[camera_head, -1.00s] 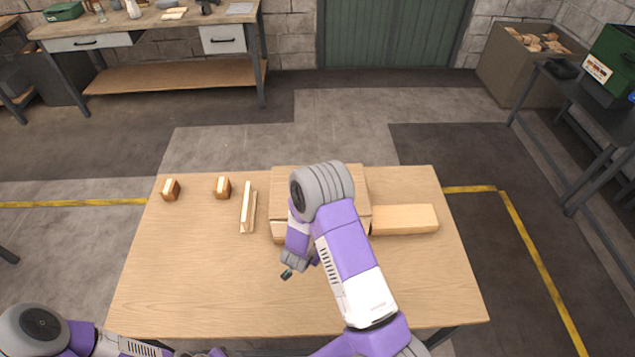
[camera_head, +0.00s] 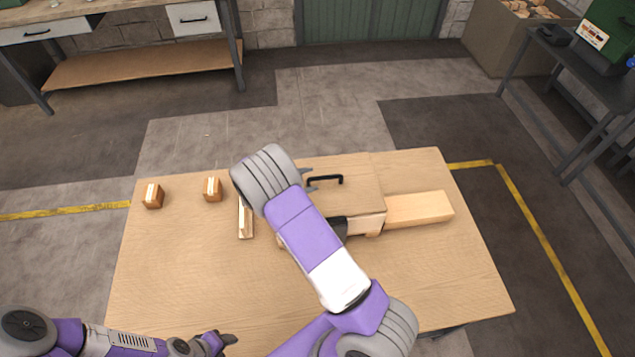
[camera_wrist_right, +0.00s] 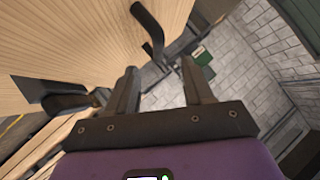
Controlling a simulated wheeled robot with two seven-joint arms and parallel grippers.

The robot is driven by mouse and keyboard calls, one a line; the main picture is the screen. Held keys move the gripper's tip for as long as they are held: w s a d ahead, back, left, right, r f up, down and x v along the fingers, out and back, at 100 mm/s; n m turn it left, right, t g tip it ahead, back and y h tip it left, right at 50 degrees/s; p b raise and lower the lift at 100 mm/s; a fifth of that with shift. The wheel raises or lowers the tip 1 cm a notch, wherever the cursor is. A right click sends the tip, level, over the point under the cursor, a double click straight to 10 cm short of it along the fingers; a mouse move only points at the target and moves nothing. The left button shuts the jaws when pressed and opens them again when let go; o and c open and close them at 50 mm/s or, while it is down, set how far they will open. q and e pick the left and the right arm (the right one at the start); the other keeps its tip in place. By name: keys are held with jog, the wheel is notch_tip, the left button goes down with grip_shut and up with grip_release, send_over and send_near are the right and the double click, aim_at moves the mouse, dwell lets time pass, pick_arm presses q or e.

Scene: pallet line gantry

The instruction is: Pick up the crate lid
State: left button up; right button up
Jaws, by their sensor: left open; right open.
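The crate lid (camera_head: 362,188) is a flat pale wood panel on top of the wooden crate (camera_head: 369,224), and its left part is hidden by my right arm. A black bar handle (camera_head: 326,179) stands on the lid. My right gripper (camera_head: 309,179) is open beside the handle's left end, its fingers pointing at it. In the right wrist view the open fingers (camera_wrist_right: 160,70) have nothing between them; the lid (camera_wrist_right: 70,40) fills the upper left and the black handle (camera_wrist_right: 149,28) is ahead. My left gripper (camera_head: 226,341) is open at the table's front edge, away from the crate.
The front left of the table is clear.

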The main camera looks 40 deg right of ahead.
aim_at(323, 179)
jog(key=x, duration=0.6)
jog(key=shift+s+d+f, duration=0.15)
jog(key=shift+d+f, duration=0.05)
jog(key=shift+d, duration=0.05)
jog(key=c, duration=0.9)
grip_shut()
jog(key=shift+s, duration=0.1)
